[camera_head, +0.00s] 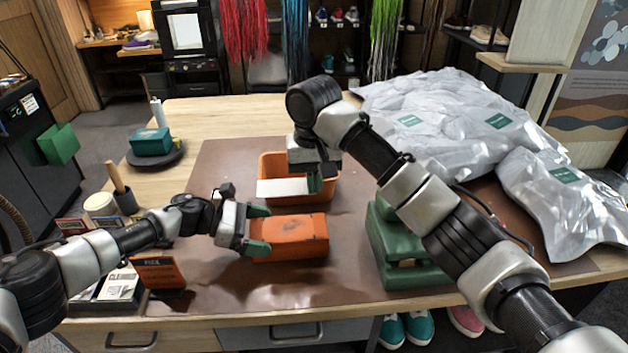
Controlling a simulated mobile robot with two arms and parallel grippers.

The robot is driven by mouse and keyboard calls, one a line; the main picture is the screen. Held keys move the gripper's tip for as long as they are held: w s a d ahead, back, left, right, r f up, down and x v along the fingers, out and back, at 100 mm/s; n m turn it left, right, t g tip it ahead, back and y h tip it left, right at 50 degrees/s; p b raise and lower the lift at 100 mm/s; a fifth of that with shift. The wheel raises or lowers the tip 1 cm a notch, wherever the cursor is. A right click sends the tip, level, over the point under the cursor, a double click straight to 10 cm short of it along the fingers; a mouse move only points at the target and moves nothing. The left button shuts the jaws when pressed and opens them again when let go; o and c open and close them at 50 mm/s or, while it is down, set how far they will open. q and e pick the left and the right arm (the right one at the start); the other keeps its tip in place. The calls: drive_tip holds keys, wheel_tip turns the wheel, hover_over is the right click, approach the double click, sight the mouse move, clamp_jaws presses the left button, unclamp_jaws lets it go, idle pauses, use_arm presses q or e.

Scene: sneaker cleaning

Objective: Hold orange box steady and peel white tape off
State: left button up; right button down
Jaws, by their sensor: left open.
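A closed orange box (290,238) lies on the brown mat in front of me, with no white tape visible on its top. My left gripper (257,231) is open at the box's left end, its green fingers spread to either side of that end. The arm hides part of that gripper.
The open orange bin (268,168) stands behind the box. Green stacked pieces (403,260) stand to the right. Silvery bags (450,115) cover the right rear. A small orange card stand (160,272) is at the front left. The mat (225,285) is bare at the front.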

use_arm(q)
drive_tip(key=v, duration=1)
drive_tip(key=shift+a, duration=0.35)
drive_tip(key=shift+r, duration=0.2)
use_arm(e)
drive_tip(key=shift+r, duration=0.1)
